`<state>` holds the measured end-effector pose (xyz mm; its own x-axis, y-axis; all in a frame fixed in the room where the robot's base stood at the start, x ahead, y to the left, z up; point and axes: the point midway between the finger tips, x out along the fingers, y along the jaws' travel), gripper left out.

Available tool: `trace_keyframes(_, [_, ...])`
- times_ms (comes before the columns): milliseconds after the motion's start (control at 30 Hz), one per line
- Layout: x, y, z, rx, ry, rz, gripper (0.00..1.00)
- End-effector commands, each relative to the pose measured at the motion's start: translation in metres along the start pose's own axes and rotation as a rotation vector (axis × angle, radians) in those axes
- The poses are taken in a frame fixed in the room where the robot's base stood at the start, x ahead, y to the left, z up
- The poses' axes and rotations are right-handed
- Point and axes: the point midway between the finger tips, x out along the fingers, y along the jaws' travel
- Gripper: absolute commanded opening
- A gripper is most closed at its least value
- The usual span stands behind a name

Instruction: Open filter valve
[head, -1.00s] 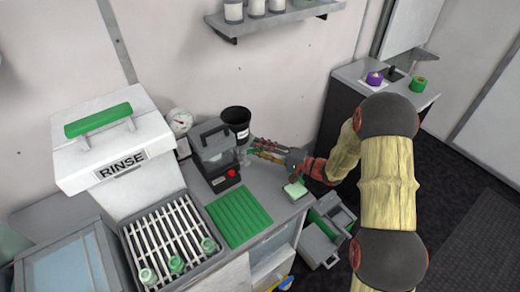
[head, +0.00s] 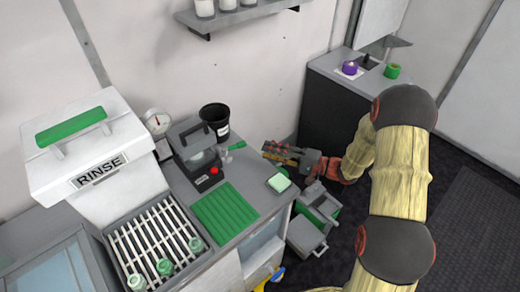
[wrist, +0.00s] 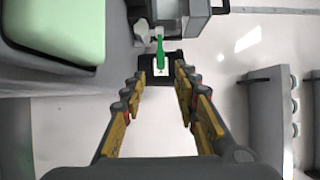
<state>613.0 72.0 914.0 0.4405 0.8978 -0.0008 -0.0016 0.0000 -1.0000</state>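The filter valve appears to be the small valve with a green lever (head: 237,146) on the right side of the grey and black machine (head: 200,152). In the wrist view, the green lever (wrist: 160,50) points toward me, ahead of and between my fingers. My gripper (head: 268,150) is to the right of the lever, apart from it, above the counter's right end. In the wrist view my gripper (wrist: 157,82) is open, with nothing between its fingers. The valve body is small and partly hidden behind the lever.
A black cup (head: 215,120) stands behind the valve. A pale green sponge (head: 279,182) lies on a tray below my gripper; it also shows in the wrist view (wrist: 55,25). A green mat (head: 225,213) and a pressure gauge (head: 157,121) are nearby. Grey bins (head: 308,232) stand on the floor.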

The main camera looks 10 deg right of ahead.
Motion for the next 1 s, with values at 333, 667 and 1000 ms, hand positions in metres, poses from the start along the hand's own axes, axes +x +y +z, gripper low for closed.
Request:
trace_keyframes(333, [-0.007, 0.000, 0.000, -0.001, -0.001, 0.000, 0.30])
trace_keyframes(667, [0.005, -0.036, 0.040, -0.006, -0.133, 0.086, 0.13])
trace_keyframes(1000, [-0.008, -0.095, 0.157, -0.059, -0.408, 0.453, 0.00])
